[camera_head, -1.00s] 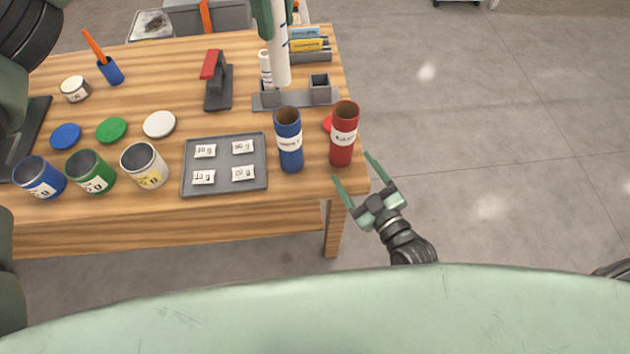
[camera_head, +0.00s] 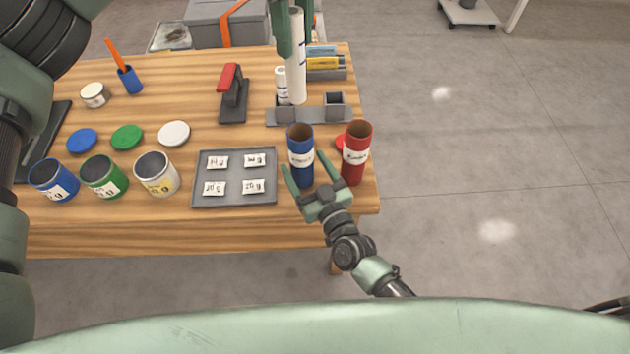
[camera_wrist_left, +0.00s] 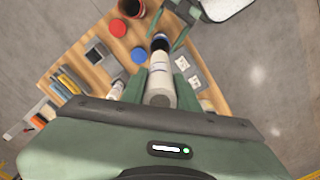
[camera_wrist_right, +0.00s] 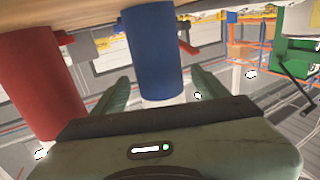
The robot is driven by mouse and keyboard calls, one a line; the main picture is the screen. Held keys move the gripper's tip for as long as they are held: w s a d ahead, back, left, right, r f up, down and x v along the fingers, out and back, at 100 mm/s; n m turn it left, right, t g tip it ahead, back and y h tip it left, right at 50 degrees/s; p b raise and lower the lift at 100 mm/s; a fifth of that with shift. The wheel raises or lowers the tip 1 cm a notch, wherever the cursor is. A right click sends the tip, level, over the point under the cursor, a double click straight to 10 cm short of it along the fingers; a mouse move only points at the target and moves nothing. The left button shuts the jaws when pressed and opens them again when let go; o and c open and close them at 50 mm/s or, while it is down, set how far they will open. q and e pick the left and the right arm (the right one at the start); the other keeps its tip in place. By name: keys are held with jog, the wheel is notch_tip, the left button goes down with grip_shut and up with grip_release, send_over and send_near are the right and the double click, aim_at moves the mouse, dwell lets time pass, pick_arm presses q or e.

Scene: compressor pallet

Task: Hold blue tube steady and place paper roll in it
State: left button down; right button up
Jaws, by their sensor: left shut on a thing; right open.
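The blue tube (camera_head: 300,160) stands upright near the table's front right, with its open top facing up. My right gripper (camera_head: 304,162) is open at its front, one finger on each side. In the right wrist view, the blue tube (camera_wrist_right: 154,50) lies between the spread fingers, with gaps visible. My left gripper (camera_head: 296,40) is shut on a long white paper roll (camera_head: 298,75), held upright behind the blue tube. In the left wrist view, the roll (camera_wrist_left: 160,82) points towards the blue tube (camera_wrist_left: 160,42), which is partly hidden.
A red tube (camera_head: 356,155) stands close to the right of the blue one. A grey tray (camera_head: 235,196) with small packets is to the left. A grey holder (camera_head: 310,116) with a smaller white roll (camera_head: 281,84) is behind. Open floor lies to the right.

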aim_at(298, 97)
jog(key=shift+x, duration=1.1)
jog(key=c, duration=1.4)
pick_arm(q)
jog(key=shift+f, duration=6.5)
pick_arm(e)
jog(key=shift+c, duration=0.2)
pick_arm(q)
jog(key=c, duration=1)
grip_release()
jog(key=shift+o, duration=0.2)
